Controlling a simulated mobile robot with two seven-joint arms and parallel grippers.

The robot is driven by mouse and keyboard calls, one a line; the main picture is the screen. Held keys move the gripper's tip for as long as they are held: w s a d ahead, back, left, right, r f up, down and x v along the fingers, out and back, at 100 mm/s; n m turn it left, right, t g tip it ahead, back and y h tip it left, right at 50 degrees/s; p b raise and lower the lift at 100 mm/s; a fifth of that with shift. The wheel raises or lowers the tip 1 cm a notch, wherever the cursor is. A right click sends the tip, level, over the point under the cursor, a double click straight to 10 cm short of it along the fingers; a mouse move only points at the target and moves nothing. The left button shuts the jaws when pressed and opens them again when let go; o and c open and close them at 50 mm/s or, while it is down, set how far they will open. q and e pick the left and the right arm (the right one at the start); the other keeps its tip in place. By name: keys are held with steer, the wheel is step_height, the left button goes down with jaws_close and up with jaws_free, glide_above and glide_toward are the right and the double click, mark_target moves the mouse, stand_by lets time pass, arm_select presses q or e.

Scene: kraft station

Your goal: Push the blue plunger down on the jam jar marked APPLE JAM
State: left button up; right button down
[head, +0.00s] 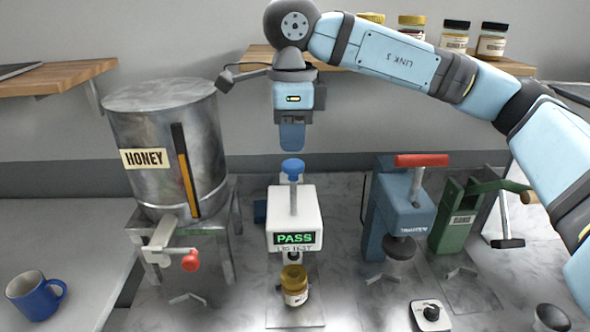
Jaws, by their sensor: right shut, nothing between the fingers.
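A white lid-test device (295,212) stands on the counter near the middle, its screen showing PASS in green. A blue plunger knob (292,167) tops the grey rod rising from it. A jar with a yellow lid (294,285) stands upright below the device's front; its label is too small to read. My right gripper (292,147) points straight down, shut and empty, directly above the blue knob in the picture. A small gap shows between its fingertips and the knob. My left gripper is not in view.
A metal HONEY tank (172,145) with a red-handled tap stands left. A blue press (402,205) with a red handle and a green device (458,215) stand right. A blue mug (35,297) sits front left. Jars (455,36) line the back shelf.

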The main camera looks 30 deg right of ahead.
steer(key=r, duration=0.2)
steer(key=w+r, duration=0.1)
steer(key=r, duration=0.1)
steer(key=shift+r, duration=0.2)
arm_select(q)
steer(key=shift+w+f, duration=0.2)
arm_select(e)
steer(key=shift+s+d+r, duration=0.1)
steer(key=shift+s+r, duration=0.05)
steer(key=shift+r, duration=0.4)
